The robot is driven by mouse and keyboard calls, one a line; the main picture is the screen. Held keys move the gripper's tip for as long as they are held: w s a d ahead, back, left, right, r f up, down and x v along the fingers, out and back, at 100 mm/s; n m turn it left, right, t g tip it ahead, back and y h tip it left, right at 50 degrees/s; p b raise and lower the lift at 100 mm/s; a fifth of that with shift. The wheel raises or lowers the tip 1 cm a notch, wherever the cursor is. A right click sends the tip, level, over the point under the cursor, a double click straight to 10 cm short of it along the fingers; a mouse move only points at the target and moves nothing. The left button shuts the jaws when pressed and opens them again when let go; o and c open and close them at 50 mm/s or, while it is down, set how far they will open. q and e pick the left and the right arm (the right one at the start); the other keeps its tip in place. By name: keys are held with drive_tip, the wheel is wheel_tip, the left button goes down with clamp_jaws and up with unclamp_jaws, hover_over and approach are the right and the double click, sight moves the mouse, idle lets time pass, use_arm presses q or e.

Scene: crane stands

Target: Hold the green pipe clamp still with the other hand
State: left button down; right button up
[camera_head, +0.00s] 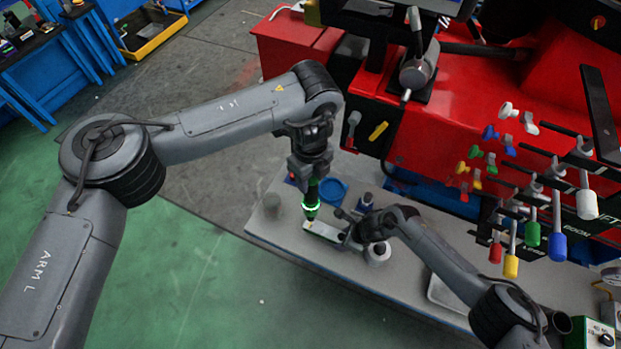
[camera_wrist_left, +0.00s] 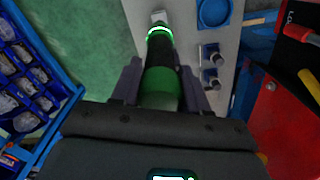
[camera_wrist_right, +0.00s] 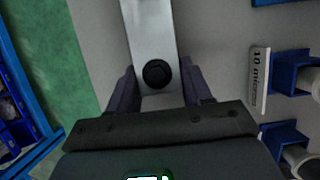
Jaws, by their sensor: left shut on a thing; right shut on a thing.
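My left gripper (camera_head: 312,177) is shut on an upright green and black cylindrical tool (camera_head: 312,196). In the left wrist view the tool (camera_wrist_left: 160,85) runs between the fingers, with a bright green glowing ring near its far end. My right gripper (camera_head: 347,238) is shut on a flat pale metal bar (camera_head: 321,231), low over the grey bench. In the right wrist view the bar (camera_wrist_right: 148,30) has a round black spot between the fingers. The tool's lower end is close above the bar's far end; I cannot tell if they touch. I cannot tell which piece is the green pipe clamp.
The grey bench (camera_head: 275,227) carries a blue round dish (camera_head: 333,190) behind the tool and small blue-based holders (camera_wrist_left: 212,55). A red machine (camera_head: 430,135) stands behind. Coloured levers (camera_head: 533,234) hang at the right. Open green floor lies left of the bench.

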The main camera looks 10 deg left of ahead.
drive_tip(key=o, duration=1.3)
drive_tip(key=shift+r, duration=0.1)
